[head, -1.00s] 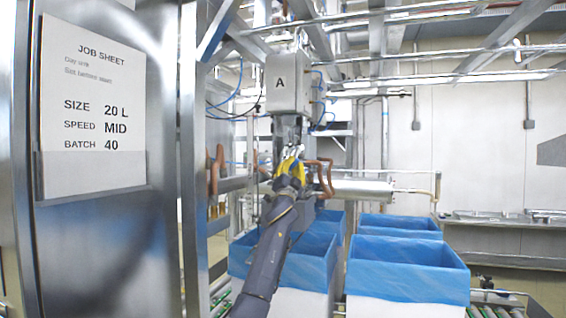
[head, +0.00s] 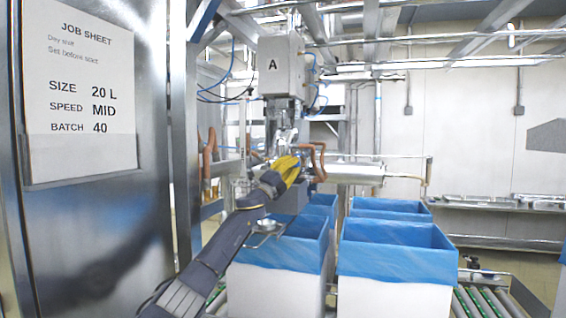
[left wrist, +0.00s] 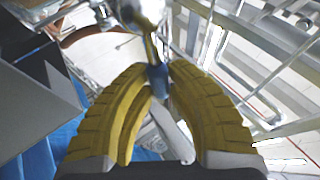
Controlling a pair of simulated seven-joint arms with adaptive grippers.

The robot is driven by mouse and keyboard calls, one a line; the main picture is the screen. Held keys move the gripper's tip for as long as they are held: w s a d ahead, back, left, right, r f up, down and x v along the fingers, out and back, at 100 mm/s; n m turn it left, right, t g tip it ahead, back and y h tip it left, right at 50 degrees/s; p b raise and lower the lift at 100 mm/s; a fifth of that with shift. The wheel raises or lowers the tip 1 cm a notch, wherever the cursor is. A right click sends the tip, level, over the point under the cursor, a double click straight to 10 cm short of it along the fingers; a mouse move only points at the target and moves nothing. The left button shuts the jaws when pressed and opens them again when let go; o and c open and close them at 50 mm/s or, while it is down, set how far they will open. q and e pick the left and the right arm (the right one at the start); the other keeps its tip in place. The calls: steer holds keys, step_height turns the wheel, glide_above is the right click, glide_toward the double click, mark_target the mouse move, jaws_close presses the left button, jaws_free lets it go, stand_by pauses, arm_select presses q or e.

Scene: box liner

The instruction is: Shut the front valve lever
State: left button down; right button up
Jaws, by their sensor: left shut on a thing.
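My left gripper (head: 288,163), with yellow ribbed fingers, is at the valve under the grey box marked A (head: 283,66) in the head view. In the left wrist view its fingers (left wrist: 158,82) close around a narrow lever (left wrist: 156,74), gripped near the fingertips. A metal rod leads up from the lever to a blurred fitting at the top of that view. In the head view the fingers hide the lever, so its angle is hard to tell. My right gripper is not in view.
Boxes with blue liners (head: 395,262) stand open below and right of the gripper on a roller conveyor (head: 478,302). Copper-coloured pipes (head: 318,160) and a horizontal metal cylinder (head: 355,172) are close beside the valve. A steel cabinet with a job sheet (head: 80,95) fills the left.

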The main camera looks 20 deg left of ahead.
arm_select(q)
steer(key=shift+f+m, duration=0.3)
steer(key=shift+m, duration=0.2)
steer(key=shift+d, duration=0.1)
steer(key=c, duration=1.4)
jaws_free()
steer(key=shift+w+f, duration=0.1)
steer(key=shift+w, duration=0.1)
steer(key=shift+c, duration=0.2)
steer(key=shift+o, duration=0.7)
steer(key=shift+s, duration=0.1)
step_height(320, 180, up, 10)
steer(key=shift+r, duration=0.1)
